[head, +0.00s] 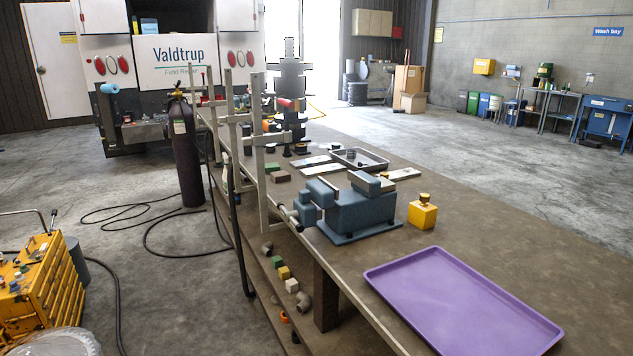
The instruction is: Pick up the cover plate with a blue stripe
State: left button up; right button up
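Flat light-grey plates lie on the long brown workbench (520,238) behind the vise. Two lie side by side left of the tray, a farther plate (312,161) and a nearer plate (322,169). Another pale plate (403,174) lies to the right, just behind the vise. They are small and distant, so I cannot tell which one has a blue stripe. Neither of my grippers shows in the head view.
A blue vise (357,212), a yellow block with a knob (423,212) and a purple tray (462,302) occupy the bench's near part. A grey tray (372,165) holds small parts. Metal uprights (258,150) line the left edge. Open floor lies right; a hose crosses the left floor.

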aim_at(322, 160)
jog(key=i+j+z, duration=0.15)
jog(key=i, duration=0.3)
jog(key=u, duration=0.3)
jog(key=i+j+u, duration=0.2)
jog(key=i+u, duration=0.2)
jog(key=i+j+u, duration=0.1)
jog(key=i+u, duration=0.3)
jog(key=i, duration=2.25)
jog(key=i+z, duration=0.15)
jog(key=i, duration=0.45)
jog(key=i+j+z, duration=0.15)
jog(key=i, duration=0.45)
jog(key=i+j+z, duration=0.15)
jog(key=i, duration=0.45)
